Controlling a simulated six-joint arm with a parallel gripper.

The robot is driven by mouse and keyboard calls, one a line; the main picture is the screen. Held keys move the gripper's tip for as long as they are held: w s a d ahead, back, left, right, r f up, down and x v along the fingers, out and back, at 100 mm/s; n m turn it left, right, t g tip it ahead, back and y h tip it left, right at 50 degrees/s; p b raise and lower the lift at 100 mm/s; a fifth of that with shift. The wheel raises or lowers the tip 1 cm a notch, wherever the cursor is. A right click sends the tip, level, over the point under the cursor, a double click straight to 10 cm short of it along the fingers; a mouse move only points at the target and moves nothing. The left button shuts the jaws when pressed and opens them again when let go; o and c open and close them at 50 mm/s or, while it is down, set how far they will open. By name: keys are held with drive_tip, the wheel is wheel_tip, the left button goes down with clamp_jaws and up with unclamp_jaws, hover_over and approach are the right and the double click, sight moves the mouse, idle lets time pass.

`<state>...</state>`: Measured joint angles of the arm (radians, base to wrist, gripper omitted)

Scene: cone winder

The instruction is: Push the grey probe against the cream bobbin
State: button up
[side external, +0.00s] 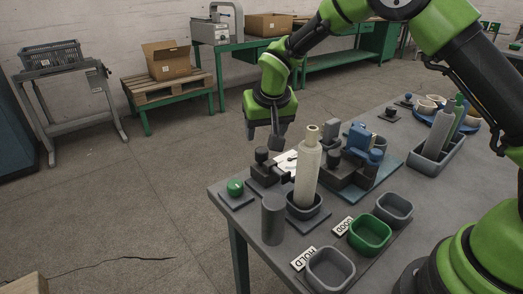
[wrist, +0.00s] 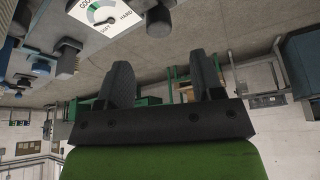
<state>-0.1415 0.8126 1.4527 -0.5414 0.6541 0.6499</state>
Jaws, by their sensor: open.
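The cream bobbin (side external: 307,175) stands upright in a dark round cup (side external: 307,208) near the table's front. A dark grey block with a round knob (side external: 262,156), which looks like the probe, sits just left of the bobbin. A gap between its tip and the bobbin is hard to judge. My gripper (side external: 264,136) hangs above and behind this knob, open and empty, fingers pointing down. In the wrist view my two fingers (wrist: 165,82) are apart with nothing between them. A dark knob (wrist: 159,22) and a white dial marked soft and hard (wrist: 105,14) show beyond them.
A green button (side external: 235,187) sits at the table's left corner. A grey cylinder (side external: 272,220) stands in front. A green bin (side external: 369,235) and grey bins (side external: 330,270) lie at the front right. Dark and blue fixtures (side external: 352,150) crowd the bobbin's right.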

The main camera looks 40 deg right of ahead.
sight(261, 150)
drive_tip(key=x, duration=0.8)
drive_tip(key=shift+f, duration=0.25)
clamp_jaws()
drive_tip(key=shift+s+a, duration=0.1)
drive_tip(key=shift+s, duration=1.5)
unclamp_jaws()
